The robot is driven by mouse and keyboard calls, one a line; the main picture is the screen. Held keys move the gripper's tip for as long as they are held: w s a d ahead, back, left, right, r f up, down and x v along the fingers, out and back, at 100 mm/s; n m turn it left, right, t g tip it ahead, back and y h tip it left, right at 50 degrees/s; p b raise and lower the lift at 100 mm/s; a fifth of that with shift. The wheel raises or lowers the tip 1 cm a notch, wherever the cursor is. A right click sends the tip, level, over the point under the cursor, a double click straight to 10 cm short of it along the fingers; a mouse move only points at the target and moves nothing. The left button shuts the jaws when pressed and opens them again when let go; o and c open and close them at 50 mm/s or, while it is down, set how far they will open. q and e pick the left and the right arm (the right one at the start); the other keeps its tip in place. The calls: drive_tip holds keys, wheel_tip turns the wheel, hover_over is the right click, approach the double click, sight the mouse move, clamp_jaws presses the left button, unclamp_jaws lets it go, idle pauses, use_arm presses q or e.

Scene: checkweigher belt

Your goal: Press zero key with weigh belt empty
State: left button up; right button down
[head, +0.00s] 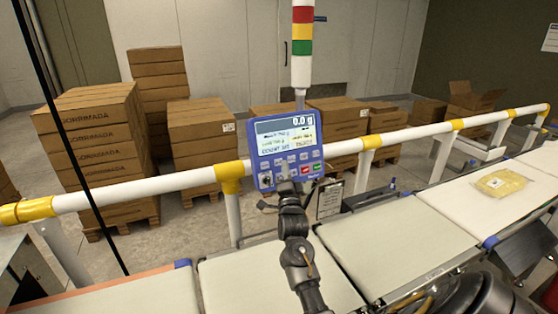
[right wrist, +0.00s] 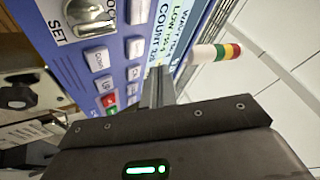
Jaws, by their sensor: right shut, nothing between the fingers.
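The blue weigher panel (head: 265,180) stands on a post behind the belts, and its display (head: 285,124) reads 0.0 g. Several small keys sit below the display, partly hidden by my right gripper (head: 285,184). My right gripper is shut and empty, its tips at the panel's lower key area. In the right wrist view the shut fingers (right wrist: 158,88) are close beside the panel face (right wrist: 75,45); I cannot tell whether they touch a key. The zero key's label is not legible. The middle belt section (head: 405,243) and the nearer left section (head: 245,275) show bare. My left gripper is not in view.
A yellow package (head: 500,182) lies on the right belt section (head: 470,205). A white rail (head: 390,139) with yellow joints runs behind the belts. A red-yellow-green signal tower (head: 302,30) rises behind the panel. Stacked cartons (head: 95,150) stand beyond the rail.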

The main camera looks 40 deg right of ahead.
drive_tip(key=s, duration=0.1)
drive_tip(key=s+p, duration=0.1)
drive_tip(key=shift+s+a+r, duration=0.35)
drive_tip(key=shift+s+r, duration=0.05)
idle(0.6)
